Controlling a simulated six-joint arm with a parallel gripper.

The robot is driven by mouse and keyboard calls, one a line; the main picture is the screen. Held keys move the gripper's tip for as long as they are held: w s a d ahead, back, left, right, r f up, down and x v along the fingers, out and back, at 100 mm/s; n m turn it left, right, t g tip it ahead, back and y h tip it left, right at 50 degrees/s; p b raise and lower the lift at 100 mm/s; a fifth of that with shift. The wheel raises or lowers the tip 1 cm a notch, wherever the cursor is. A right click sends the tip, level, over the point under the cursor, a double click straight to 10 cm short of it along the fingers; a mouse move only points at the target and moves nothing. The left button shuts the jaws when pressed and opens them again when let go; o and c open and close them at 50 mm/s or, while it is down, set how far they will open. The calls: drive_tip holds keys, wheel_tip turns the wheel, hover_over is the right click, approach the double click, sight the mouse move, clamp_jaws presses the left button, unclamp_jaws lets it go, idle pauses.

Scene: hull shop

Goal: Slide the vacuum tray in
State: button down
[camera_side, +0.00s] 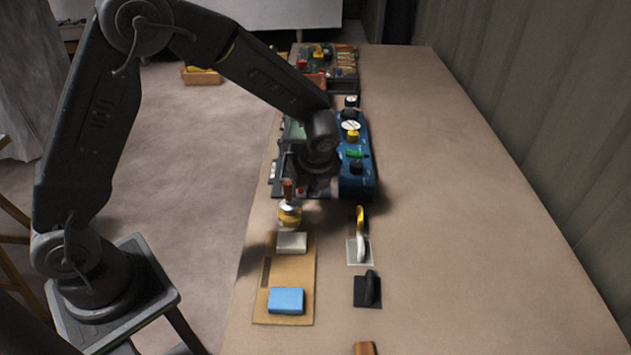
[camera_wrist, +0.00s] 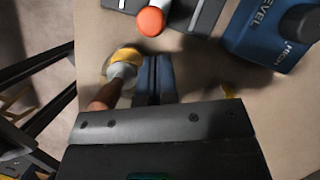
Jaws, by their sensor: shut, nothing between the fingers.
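A blue machine (camera_side: 358,178) with gauges and knobs stands on the bench; its corner, lettered LEVEL and HIGH, shows in the wrist view (camera_wrist: 258,38). A dark grey part with a light edge (camera_wrist: 196,14) and an orange-red rounded knob (camera_wrist: 150,20) lies beside it in the wrist view. I cannot tell for certain if this part is the vacuum tray or how far in it sits. My gripper (camera_wrist: 154,62) is shut and empty, pointing toward the grey part, apart from the knob. In the side view my arm hides part of the machine's left side.
A wooden-handled tool with a yellow band (camera_wrist: 122,62) stands close left of my fingers. A board (camera_side: 275,270) with a blue block (camera_side: 286,300) and a pale block (camera_side: 292,242) lies nearer the camera. The bench's right side is clear.

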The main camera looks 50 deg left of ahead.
drive_tip(key=shift+w+a, duration=0.2)
drive_tip(key=shift+a, duration=0.45)
drive_tip(key=w+a, duration=0.9)
drive_tip(key=shift+w+a, duration=0.2)
